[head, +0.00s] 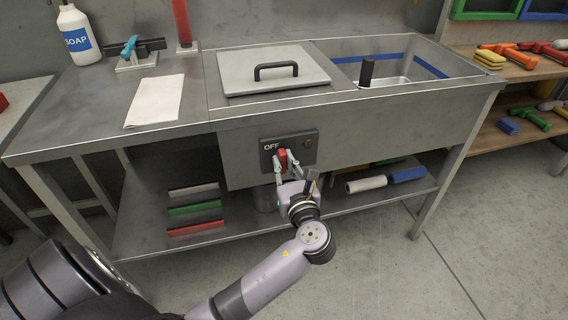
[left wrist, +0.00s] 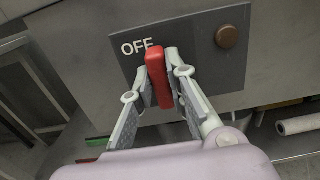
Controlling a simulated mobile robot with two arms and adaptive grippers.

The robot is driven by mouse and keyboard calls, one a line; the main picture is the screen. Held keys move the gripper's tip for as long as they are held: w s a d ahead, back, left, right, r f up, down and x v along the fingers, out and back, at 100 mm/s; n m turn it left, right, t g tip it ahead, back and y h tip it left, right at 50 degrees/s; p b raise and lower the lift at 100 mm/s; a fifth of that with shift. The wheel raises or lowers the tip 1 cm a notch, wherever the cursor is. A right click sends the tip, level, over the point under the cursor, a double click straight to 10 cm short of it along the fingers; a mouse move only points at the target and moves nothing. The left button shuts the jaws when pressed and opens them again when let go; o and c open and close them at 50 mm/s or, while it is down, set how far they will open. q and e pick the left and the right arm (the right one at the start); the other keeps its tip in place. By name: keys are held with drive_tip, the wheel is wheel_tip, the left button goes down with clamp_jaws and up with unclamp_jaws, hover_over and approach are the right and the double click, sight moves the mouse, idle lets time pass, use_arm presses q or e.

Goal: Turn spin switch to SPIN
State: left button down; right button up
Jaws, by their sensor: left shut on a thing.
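The spin switch is a red lever handle (left wrist: 159,78) on a dark panel (left wrist: 200,40) on the front of the metal sink bench. The panel reads OFF at its upper left, and a round brown button or lamp (left wrist: 228,37) sits to the right. In the left wrist view the red handle stands nearly upright, tilted slightly, just right of the OFF label. My left gripper (left wrist: 160,80) is shut on the red handle, one finger on each side. In the head view the left gripper (head: 285,163) covers part of the handle (head: 283,160). My right gripper is in neither view.
A lid with a black handle (head: 297,82) lies on the bench top, beside an open basin (head: 400,68). A white towel (head: 155,100), a soap bottle (head: 77,35) and a blue-handled tool (head: 129,47) are at the left. The lower shelf (head: 150,235) holds several coloured bars and rolls.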

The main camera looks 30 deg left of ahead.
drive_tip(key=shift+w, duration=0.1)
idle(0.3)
use_arm(q)
drive_tip(key=n+p, duration=0.2)
drive_tip(key=n, duration=0.2)
drive_tip(key=shift+s+a, duration=0.1)
drive_tip(key=shift+s, duration=0.05)
drive_tip(key=shift+n, duration=0.7)
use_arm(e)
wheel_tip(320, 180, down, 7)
use_arm(q)
drive_tip(key=shift+s+a+f+n+b, duration=0.15)
drive_tip(key=shift+n+b, duration=0.7)
drive_tip(key=shift+n, duration=1.3)
drive_tip(key=shift+f+n+b, duration=0.2)
drive_tip(key=shift+n+b, duration=0.65)
drive_tip(key=shift+n, duration=1.35)
drive_tip(key=shift+s+a+f+n+b, duration=0.15)
drive_tip(key=shift+n+b, duration=0.7)
drive_tip(key=shift+n, duration=1.3)
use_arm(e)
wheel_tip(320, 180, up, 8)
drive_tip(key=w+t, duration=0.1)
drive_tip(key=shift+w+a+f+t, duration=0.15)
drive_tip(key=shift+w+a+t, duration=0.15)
use_arm(q)
drive_tip(key=shift+w, duration=0.1)
